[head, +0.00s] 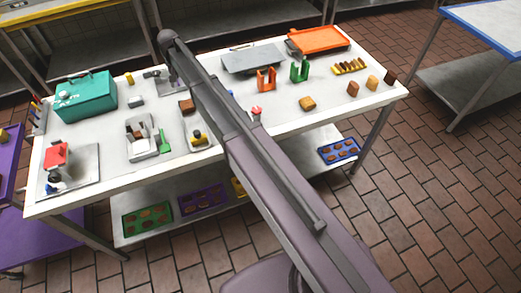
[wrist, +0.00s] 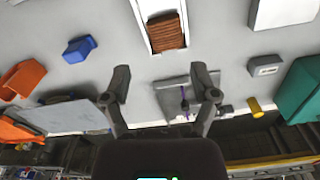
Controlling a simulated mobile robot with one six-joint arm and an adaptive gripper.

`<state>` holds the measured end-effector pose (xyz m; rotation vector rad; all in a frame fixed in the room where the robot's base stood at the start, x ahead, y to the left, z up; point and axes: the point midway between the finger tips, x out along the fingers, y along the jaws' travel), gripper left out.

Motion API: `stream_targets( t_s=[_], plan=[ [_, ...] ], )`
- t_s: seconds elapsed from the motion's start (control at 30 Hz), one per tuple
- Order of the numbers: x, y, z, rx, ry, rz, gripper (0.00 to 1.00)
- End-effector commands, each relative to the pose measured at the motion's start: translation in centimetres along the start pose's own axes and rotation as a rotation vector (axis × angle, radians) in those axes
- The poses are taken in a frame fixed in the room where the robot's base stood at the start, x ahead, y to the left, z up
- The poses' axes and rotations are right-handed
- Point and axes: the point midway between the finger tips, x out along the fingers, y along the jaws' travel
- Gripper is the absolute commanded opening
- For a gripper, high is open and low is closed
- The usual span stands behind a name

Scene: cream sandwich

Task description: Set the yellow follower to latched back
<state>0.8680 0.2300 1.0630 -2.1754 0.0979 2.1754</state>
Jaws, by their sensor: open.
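The yellow follower (head: 197,135) appears to be the small yellow block with a dark part at the near end of a pale channel (head: 203,144). Its latch state is too small to tell. A brown stack (head: 187,106) sits toward the channel's far end. In the wrist view the brown stack (wrist: 168,32) lies between the channel's white walls (wrist: 140,12), and the follower is out of frame. My gripper (wrist: 161,82) is open, with nothing between its fingers, over the table beyond the stack's end. In the head view my arm hides most of it.
A grey plate with a purple part (wrist: 172,96) lies beyond my fingertips. Orange (head: 266,79) and green (head: 299,71) holders stand right.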

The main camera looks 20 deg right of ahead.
Motion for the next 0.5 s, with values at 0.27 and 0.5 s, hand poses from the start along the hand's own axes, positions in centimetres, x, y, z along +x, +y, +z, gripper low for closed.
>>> stream_targets(
  t_s=[0.27,0.5],
  plan=[
    [-1.2,0.5,0.5,0.0,0.0,0.0,0.76],
    [-0.2,2.6,2.1,-0.006,0.0,0.0,0.76]
  ],
)
